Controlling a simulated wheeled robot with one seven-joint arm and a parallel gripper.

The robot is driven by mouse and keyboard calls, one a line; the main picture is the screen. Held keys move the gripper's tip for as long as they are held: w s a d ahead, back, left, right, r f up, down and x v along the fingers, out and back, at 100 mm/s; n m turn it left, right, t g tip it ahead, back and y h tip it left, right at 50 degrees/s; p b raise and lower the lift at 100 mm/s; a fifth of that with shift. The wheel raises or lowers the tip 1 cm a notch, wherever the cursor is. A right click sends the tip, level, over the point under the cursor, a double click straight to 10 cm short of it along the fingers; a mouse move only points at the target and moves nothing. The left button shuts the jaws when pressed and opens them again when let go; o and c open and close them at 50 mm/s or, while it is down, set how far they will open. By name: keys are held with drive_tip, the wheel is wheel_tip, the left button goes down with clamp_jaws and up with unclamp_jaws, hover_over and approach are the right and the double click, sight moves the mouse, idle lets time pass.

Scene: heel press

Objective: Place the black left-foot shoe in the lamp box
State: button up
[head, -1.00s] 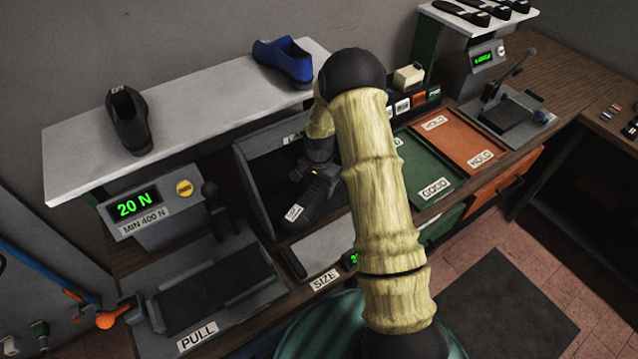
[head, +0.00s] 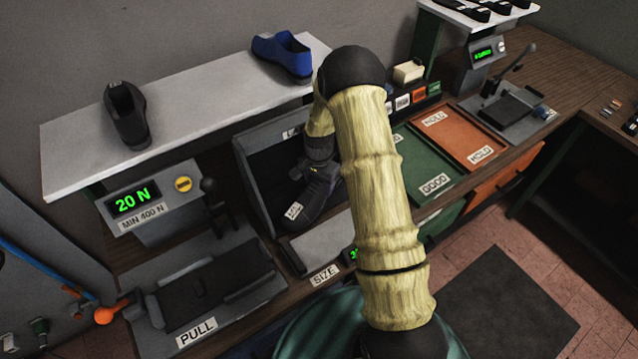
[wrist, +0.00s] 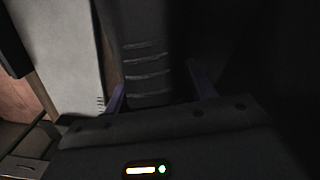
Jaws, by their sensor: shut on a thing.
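My gripper (head: 312,185) reaches down into the dark grey lamp box (head: 246,172), whose back label is partly hidden by my arm. It is shut on a dark thing that looks like the black shoe (head: 303,208). A small white tag shows at its lower end. In the wrist view, the black shoe (wrist: 148,75) sits between two purplish fingers (wrist: 160,92) and shows several ridges. Its left or right marking cannot be read. Whether it touches the box floor cannot be told.
Another black shoe (head: 127,117) and a blue shoe (head: 283,56) stand on the white shelf (head: 75,155). A press (head: 140,210) reading 20 N is at left. A size plate (head: 325,243) lies in front of the box. Green (head: 430,168) and orange (head: 462,137) trays lie right.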

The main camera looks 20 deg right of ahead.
drive_tip(key=shift+f, duration=0.15)
drive_tip(key=o, duration=1.6)
drive_tip(key=shift+c, duration=0.2)
